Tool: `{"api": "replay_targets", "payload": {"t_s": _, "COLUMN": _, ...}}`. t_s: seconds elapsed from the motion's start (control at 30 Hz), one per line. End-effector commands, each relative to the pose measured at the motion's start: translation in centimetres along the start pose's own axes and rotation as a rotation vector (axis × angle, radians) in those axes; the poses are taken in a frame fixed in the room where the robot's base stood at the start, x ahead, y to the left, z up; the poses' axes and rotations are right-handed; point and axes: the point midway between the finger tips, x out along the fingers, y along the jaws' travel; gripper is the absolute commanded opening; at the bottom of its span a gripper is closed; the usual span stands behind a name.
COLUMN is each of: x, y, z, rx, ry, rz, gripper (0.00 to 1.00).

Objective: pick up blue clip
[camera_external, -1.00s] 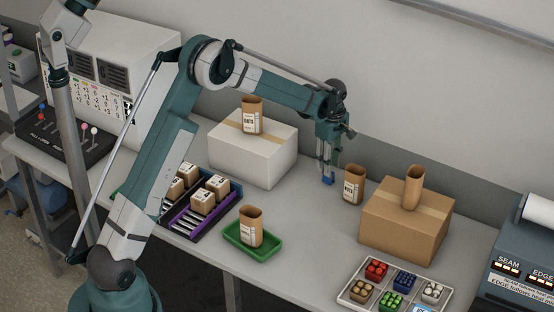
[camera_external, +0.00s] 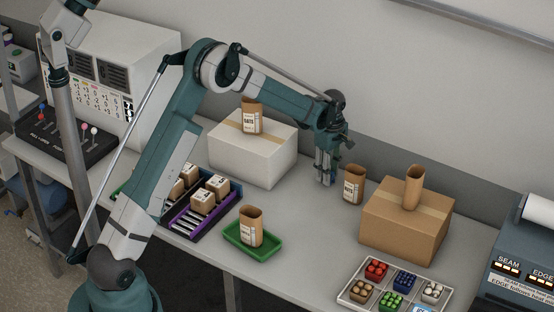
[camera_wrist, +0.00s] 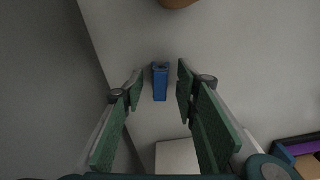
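The blue clip (camera_wrist: 160,84) is a small upright-looking blue block on the grey table in the wrist view. My gripper (camera_wrist: 161,78) is open, with one green-padded finger on each side of the clip and a gap on both sides. In the external view my gripper (camera_external: 326,176) points down close to the tabletop, and its fingers hide the clip there.
A brown paper bag (camera_external: 353,185) stands just right of my gripper, beside a cardboard box (camera_external: 400,238). A white box (camera_external: 245,165) is to the left. A green tray (camera_external: 235,245) and a tray of coloured parts (camera_external: 352,293) lie nearer the front.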

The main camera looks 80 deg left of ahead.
Motion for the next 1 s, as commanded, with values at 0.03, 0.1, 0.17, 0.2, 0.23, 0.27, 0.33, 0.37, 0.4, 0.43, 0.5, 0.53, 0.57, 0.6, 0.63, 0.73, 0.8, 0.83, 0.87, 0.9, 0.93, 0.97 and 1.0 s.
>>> {"api": "replay_targets", "payload": {"t_s": 0.03, "x": 0.0, "y": 0.0, "z": 0.0, "rx": 0.000, "ry": 0.000, "rz": 0.000, "gripper": 0.24}}
{"api": "replay_targets", "payload": {"t_s": 0.1, "x": 0.0, "y": 0.0, "z": 0.0, "rx": 0.000, "ry": 0.000, "rz": 0.000, "gripper": 0.15}}
{"api": "replay_targets", "payload": {"t_s": 0.17, "x": 0.0, "y": 0.0, "z": 0.0, "rx": 0.000, "ry": 0.000, "rz": 0.000, "gripper": 0.07}}
{"api": "replay_targets", "payload": {"t_s": 0.2, "x": 0.0, "y": 0.0, "z": 0.0, "rx": 0.000, "ry": 0.000, "rz": 0.000, "gripper": 0.05}}
{"api": "replay_targets", "payload": {"t_s": 0.23, "x": 0.0, "y": 0.0, "z": 0.0, "rx": 0.000, "ry": 0.000, "rz": 0.000, "gripper": 0.05}}
{"api": "replay_targets", "payload": {"t_s": 0.27, "x": 0.0, "y": 0.0, "z": 0.0, "rx": 0.000, "ry": 0.000, "rz": 0.000, "gripper": 0.05}}
{"api": "replay_targets", "payload": {"t_s": 0.33, "x": 0.0, "y": 0.0, "z": 0.0, "rx": 0.000, "ry": 0.000, "rz": 0.000, "gripper": 0.05}}
{"api": "replay_targets", "payload": {"t_s": 0.37, "x": 0.0, "y": 0.0, "z": 0.0, "rx": 0.000, "ry": 0.000, "rz": 0.000, "gripper": 0.05}}
{"api": "replay_targets", "payload": {"t_s": 0.4, "x": 0.0, "y": 0.0, "z": 0.0, "rx": 0.000, "ry": 0.000, "rz": 0.000, "gripper": 0.05}}
{"api": "replay_targets", "payload": {"t_s": 0.43, "x": 0.0, "y": 0.0, "z": 0.0, "rx": 0.000, "ry": 0.000, "rz": 0.000, "gripper": 0.05}}
{"api": "replay_targets", "payload": {"t_s": 0.5, "x": 0.0, "y": 0.0, "z": 0.0, "rx": 0.000, "ry": 0.000, "rz": 0.000, "gripper": 0.05}}
{"api": "replay_targets", "payload": {"t_s": 0.53, "x": -0.1, "y": 0.0, "z": 0.0, "rx": 0.000, "ry": 0.000, "rz": 0.000, "gripper": 0.05}}
{"api": "replay_targets", "payload": {"t_s": 0.57, "x": -0.1, "y": 0.0, "z": 0.0, "rx": 0.000, "ry": 0.000, "rz": 0.000, "gripper": 0.05}}
{"api": "replay_targets", "payload": {"t_s": 0.6, "x": -0.2, "y": 0.0, "z": 0.0, "rx": 0.000, "ry": 0.000, "rz": 0.000, "gripper": 0.05}}
{"api": "replay_targets", "payload": {"t_s": 0.63, "x": -0.4, "y": 0.0, "z": 0.0, "rx": 0.000, "ry": 0.000, "rz": 0.000, "gripper": 0.05}}
{"api": "replay_targets", "payload": {"t_s": 0.73, "x": -1.0, "y": 0.0, "z": 0.0, "rx": 0.000, "ry": 0.000, "rz": 0.000, "gripper": 0.05}}
{"api": "replay_targets", "payload": {"t_s": 0.8, "x": -1.7, "y": 0.0, "z": 0.0, "rx": 0.000, "ry": 0.000, "rz": 0.000, "gripper": 0.05}}
{"api": "replay_targets", "payload": {"t_s": 0.83, "x": -2.1, "y": 0.0, "z": 0.0, "rx": 0.000, "ry": 0.000, "rz": 0.000, "gripper": 0.05}}
{"api": "replay_targets", "payload": {"t_s": 0.87, "x": -2.4, "y": 0.0, "z": 0.0, "rx": 0.000, "ry": 0.000, "rz": 0.000, "gripper": 0.05}}
{"api": "replay_targets", "payload": {"t_s": 0.9, "x": -3.0, "y": 0.0, "z": 0.0, "rx": 0.000, "ry": 0.000, "rz": 0.000, "gripper": 0.05}}
{"api": "replay_targets", "payload": {"t_s": 0.93, "x": -3.4, "y": 0.0, "z": 0.0, "rx": 0.000, "ry": 0.000, "rz": 0.000, "gripper": 0.05}}
{"api": "replay_targets", "payload": {"t_s": 0.97, "x": -3.8, "y": 0.0, "z": 0.0, "rx": 0.000, "ry": 0.000, "rz": 0.000, "gripper": 0.05}}
{"api": "replay_targets", "payload": {"t_s": 1.0, "x": -4.5, "y": 0.0, "z": 0.0, "rx": 0.000, "ry": 0.000, "rz": 0.000, "gripper": 0.05}}
